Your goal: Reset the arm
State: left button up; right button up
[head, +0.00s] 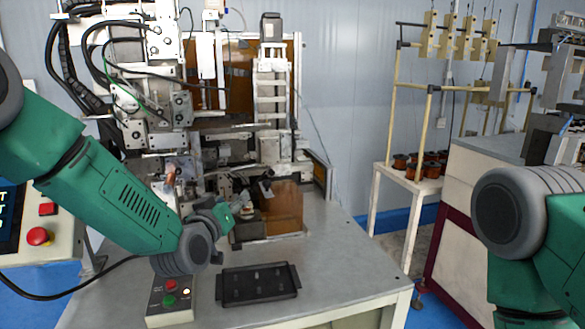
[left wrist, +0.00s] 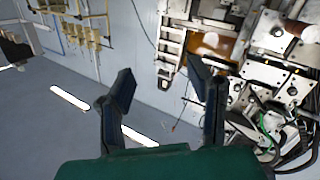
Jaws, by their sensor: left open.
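My left arm (head: 125,200) reaches in from the left over the grey table of the coil winder (head: 270,110). Its gripper (head: 222,213) is small and partly hidden by its own wrist, in front of the machine's lower part. In the left wrist view the two dark fingers of the gripper (left wrist: 163,85) stand wide apart with nothing between them. The tilted machine shows behind and to the right of the fingers. My right arm (head: 540,230) shows at the right edge, bent, and its gripper is out of the picture.
A black tray (head: 230,298) lies on the table (head: 345,262) near its front. A button box (head: 170,314) stands left of it, below my left wrist. A control panel with a red button (head: 38,236) is at far left. A spool rack (head: 405,181) stands at back right.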

pick_arm(q)
jog(key=s+a+f+m+g+y, duration=0.1)
jog(key=s+a+f+g, duration=0.25)
jog(key=s+f, duration=0.8)
jog(key=s+a+f+g, duration=0.3)
jog(key=s+f+g, duration=0.3)
jog(key=f, duration=1)
jog(key=s+a+f+g+y, duration=0.1)
jog(key=s+a+f+g, duration=0.2)
jog(key=s, duration=0.8)
jog(key=s+a+f+g, duration=0.2)
jog(key=s+a, duration=0.1)
jog(key=s, duration=0.8)
jog(key=s+a+f+g+y, duration=0.1)
jog(key=s+a+f+g, duration=0.2)
jog(key=s, duration=0.7)
notch_tip(320, 180, down, 16)
jog(key=w+d+m+t+b, duration=0.1)
jog(key=w+b, duration=0.1)
jog(key=b, duration=1.4)
jog(key=shift+d+b, duration=0.3)
jog(key=shift+b, duration=0.1)
pick_arm(e)
notch_tip(320, 180, down, 17)
jog(key=shift+w, duration=0.35)
